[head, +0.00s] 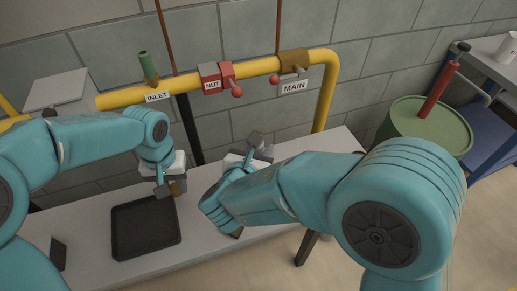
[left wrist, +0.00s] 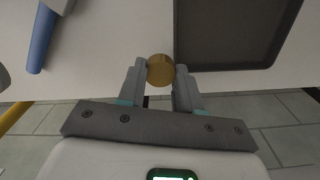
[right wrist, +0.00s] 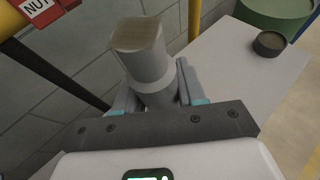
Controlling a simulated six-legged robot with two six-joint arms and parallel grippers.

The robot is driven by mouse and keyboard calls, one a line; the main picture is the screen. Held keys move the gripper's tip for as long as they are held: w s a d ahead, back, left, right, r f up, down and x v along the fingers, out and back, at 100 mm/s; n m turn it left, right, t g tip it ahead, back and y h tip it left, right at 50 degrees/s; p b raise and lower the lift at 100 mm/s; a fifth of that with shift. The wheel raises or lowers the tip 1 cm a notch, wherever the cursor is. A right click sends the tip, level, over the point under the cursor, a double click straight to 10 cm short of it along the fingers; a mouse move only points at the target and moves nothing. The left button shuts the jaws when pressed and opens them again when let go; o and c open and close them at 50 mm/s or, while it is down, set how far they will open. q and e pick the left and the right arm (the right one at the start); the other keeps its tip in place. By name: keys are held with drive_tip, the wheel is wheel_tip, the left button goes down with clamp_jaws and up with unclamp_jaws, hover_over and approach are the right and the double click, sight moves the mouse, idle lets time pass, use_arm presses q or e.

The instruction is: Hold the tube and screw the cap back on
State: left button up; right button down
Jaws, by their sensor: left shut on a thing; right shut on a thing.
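My left gripper (head: 170,188) is low over the bench beside the tray. In the left wrist view it is shut on a round brass-coloured piece (left wrist: 160,70), seen end-on between the fingertips. My right gripper (head: 257,147) is further right. The two held pieces are apart. I cannot tell for sure which is the tube and which the cap.
A black tray (head: 147,228) lies on the pale bench (head: 85,215). A short dark round piece (right wrist: 269,44) stands on the bench's right part. Behind runs a yellow pipe (head: 180,88) with labelled valves. A green drum (head: 425,127) stands right of the bench.

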use_arm(q)
drive_tip(key=w+d+r+n, duration=0.1)
drive_tip(key=w+d+r, duration=0.2)
drive_tip(key=r, duration=0.5)
drive_tip(key=w+d+r+n, duration=0.1)
drive_tip(key=w+d+r, duration=0.2)
drive_tip(key=r, duration=0.5)
drive_tip(key=shift+m, duration=0.9)
drive_tip(key=d+r, duration=0.2)
drive_tip(key=d, duration=0.2)
drive_tip(key=s+d+r, duration=0.1)
drive_tip(key=d+r, duration=0.1)
drive_tip(key=d, duration=0.3)
drive_tip(key=d+r, duration=0.2)
drive_tip(key=d, duration=0.2)
drive_tip(key=shift+s+d+r, duration=0.3)
drive_tip(key=shift+d, duration=0.1)
drive_tip(key=shift+s+d+r, duration=0.1)
drive_tip(key=shift+s+d, duration=0.05)
drive_tip(key=shift+d, duration=0.05)
drive_tip(key=shift+f, duration=2)
